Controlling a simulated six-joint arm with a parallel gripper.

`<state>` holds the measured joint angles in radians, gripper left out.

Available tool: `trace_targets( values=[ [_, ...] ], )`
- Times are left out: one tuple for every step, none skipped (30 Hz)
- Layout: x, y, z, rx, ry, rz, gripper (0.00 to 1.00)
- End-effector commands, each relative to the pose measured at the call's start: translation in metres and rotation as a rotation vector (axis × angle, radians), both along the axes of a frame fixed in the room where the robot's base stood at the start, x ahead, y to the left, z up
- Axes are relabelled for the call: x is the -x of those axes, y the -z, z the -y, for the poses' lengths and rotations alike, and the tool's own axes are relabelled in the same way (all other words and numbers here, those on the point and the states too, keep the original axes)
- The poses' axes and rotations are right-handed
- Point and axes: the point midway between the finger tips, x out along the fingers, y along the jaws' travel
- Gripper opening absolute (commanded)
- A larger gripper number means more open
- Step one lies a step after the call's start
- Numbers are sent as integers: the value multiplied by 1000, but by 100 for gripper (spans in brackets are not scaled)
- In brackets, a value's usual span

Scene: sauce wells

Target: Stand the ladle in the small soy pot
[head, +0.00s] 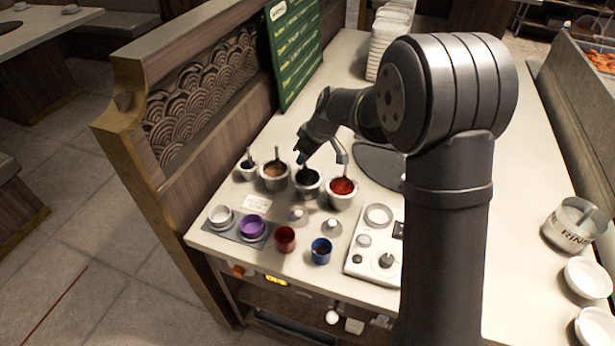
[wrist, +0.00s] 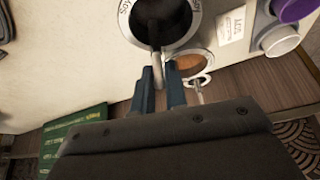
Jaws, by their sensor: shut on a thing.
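My gripper (wrist: 160,82) is shut on the thin grey handle of a ladle (wrist: 157,66) in the wrist view. The handle runs into a white-rimmed pot (wrist: 127,28) marked "Soy", with dark contents. The ladle's bowl cannot be made out there. In the head view my gripper (head: 302,158) is just above this dark-filled pot (head: 307,191), third from the left in the row. A smaller pot (head: 248,174) with a dark inside stands at the row's left end, with a thin upright handle in it. I cannot read its label.
A brown-sauce pot (head: 274,184) stands left of the soy-marked pot, a red-sauce pot (head: 342,201) right of it; each has a handle. White, purple (head: 252,228), red (head: 285,239) and blue (head: 321,251) cups stand in front. A green menu board (head: 296,45) stands behind.

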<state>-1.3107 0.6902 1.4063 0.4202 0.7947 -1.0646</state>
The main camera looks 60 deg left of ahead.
Motion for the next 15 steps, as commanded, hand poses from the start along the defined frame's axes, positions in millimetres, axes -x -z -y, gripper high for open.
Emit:
trace_targets(
  values=[
    [0,1,0,0,0,0,0],
    [0,1,0,0,0,0,0],
    [0,2,0,0,0,0,0],
    [0,2,0,0,0,0,0],
    [0,2,0,0,0,0,0],
    [0,2,0,0,0,0,0],
    [0,2,0,0,0,0,0],
    [0,2,0,0,0,0,0],
    [0,2,0,0,0,0,0],
    [0,2,0,0,0,0,18],
    [0,2,0,0,0,0,24],
    [0,2,0,0,0,0,32],
    [0,2,0,0,0,0,38],
    [0,2,0,0,0,0,38],
    [0,2,0,0,0,0,38]
  ],
)
